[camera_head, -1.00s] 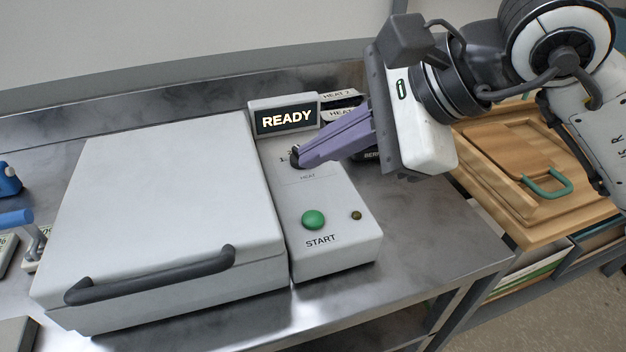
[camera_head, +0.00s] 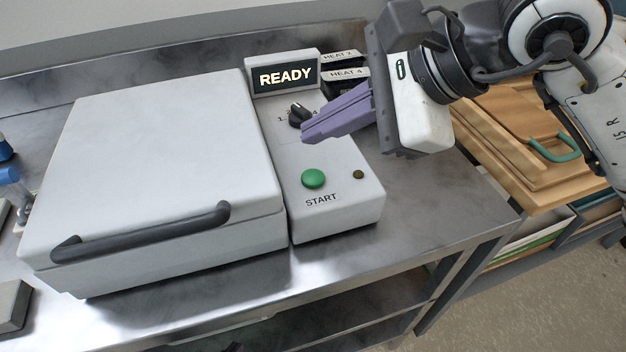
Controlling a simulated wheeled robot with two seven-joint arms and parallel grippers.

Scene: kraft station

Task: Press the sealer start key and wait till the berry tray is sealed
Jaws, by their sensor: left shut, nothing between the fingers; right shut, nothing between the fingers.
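The sealer (camera_head: 150,165) stands on the steel bench with its white lid down and a dark handle (camera_head: 140,232) across the front. The berry tray is not visible. The control box beside it has a green start key (camera_head: 313,179) above the word START and a small dim lamp (camera_head: 358,175). Its display (camera_head: 285,76) reads READY. A black heat knob (camera_head: 299,114) sits below the display. My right gripper (camera_head: 306,133) is shut and empty, its purple fingers just below the knob and above the start key, apart from the key. My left gripper is not in view.
Black blocks labelled HEAT 2 and HEAT 4 (camera_head: 346,80) stand behind the control box. A wooden board with a green handle (camera_head: 556,148) lies at the right. Blue-handled things stand at the left edge. Bench in front of the control box is clear.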

